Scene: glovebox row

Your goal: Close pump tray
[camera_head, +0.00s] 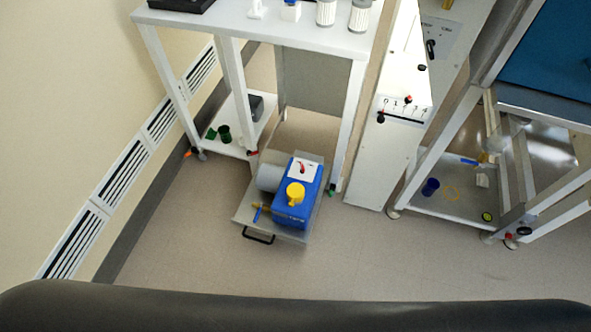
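The pump tray (240,217) is a grey sheet low near the floor, pulled out from under the white bench, with a black handle (258,236) on its front edge. A blue pump (293,210) with a yellow knob and a grey cylindrical motor (269,177) sits on the tray. A small blue and yellow item (258,212) lies on the tray left of the pump. Neither of my grippers shows in the head view.
The white bench (250,32) stands behind the tray, with a lower shelf (237,108) at left. A white cabinet (375,150) and another frame with a low shelf (450,200) stand to the right. A vented wall (125,170) runs along the left. The floor (370,270) before the tray is clear.

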